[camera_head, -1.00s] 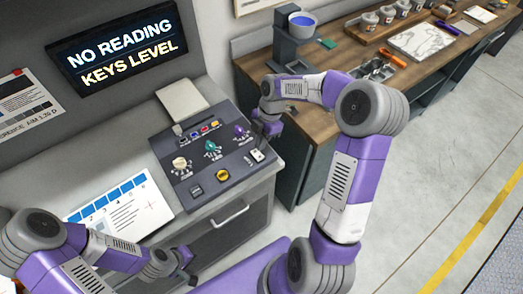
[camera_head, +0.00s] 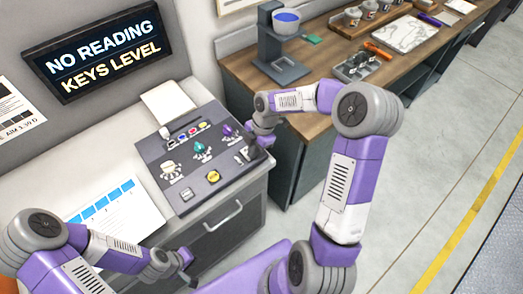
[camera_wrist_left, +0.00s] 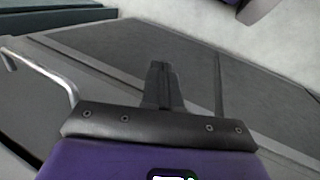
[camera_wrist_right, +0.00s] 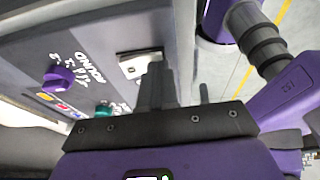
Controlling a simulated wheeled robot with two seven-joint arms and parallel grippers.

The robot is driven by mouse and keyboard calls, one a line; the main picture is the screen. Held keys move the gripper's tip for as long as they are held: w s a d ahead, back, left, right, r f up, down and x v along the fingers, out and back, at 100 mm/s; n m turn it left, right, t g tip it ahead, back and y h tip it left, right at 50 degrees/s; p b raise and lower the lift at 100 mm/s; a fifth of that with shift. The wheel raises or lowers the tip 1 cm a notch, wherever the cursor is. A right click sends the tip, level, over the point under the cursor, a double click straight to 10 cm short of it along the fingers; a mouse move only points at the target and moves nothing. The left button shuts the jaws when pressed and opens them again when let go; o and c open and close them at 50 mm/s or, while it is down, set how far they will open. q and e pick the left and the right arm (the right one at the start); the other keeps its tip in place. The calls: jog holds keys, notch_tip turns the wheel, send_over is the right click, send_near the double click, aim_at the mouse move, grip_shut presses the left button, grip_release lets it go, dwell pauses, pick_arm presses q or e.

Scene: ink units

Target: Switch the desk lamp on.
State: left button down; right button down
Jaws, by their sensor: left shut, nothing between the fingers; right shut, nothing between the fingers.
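I cannot make out a desk lamp for certain in any view. A dark control panel (camera_head: 185,153) lies on the grey cabinet, with cream, teal and purple knobs and coloured buttons. A small pale switch plate (camera_head: 243,154) is at its right side; it also shows in the right wrist view (camera_wrist_right: 138,64). My right gripper (camera_head: 257,147) is shut and empty, beside the panel's right edge; in the right wrist view its fingers (camera_wrist_right: 157,85) overlap the switch plate, and contact cannot be told. My left gripper (camera_head: 190,281) is shut and empty in front of the cabinet drawer.
A lit screen (camera_head: 103,50) reads "NO READING KEYS LEVEL". A printed sheet (camera_head: 115,215) lies left of the panel. A wooden bench (camera_head: 330,100) holds a stand with a blue-filled bowl (camera_head: 287,20), a tool tray and jars. The floor at right is clear.

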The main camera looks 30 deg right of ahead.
jog(key=shift+d, duration=0.1)
jog(key=shift+w+a, duration=0.2)
jog(key=shift+a, duration=0.05)
jog(key=shift+w+r+p, duration=0.3)
jog(key=shift+w+p, duration=0.2)
jog(key=shift+w, duration=0.15)
jog(key=shift+r, duration=0.3)
jog(key=r+p, duration=0.3)
jog(key=shift+s+r, duration=0.2)
jog(key=shift+r, duration=0.1)
jog(key=s+v, duration=0.1)
jog(key=v, duration=0.8)
jog(key=shift+s+d+r+p, duration=0.3)
jog(key=shift+p, duration=0.1)
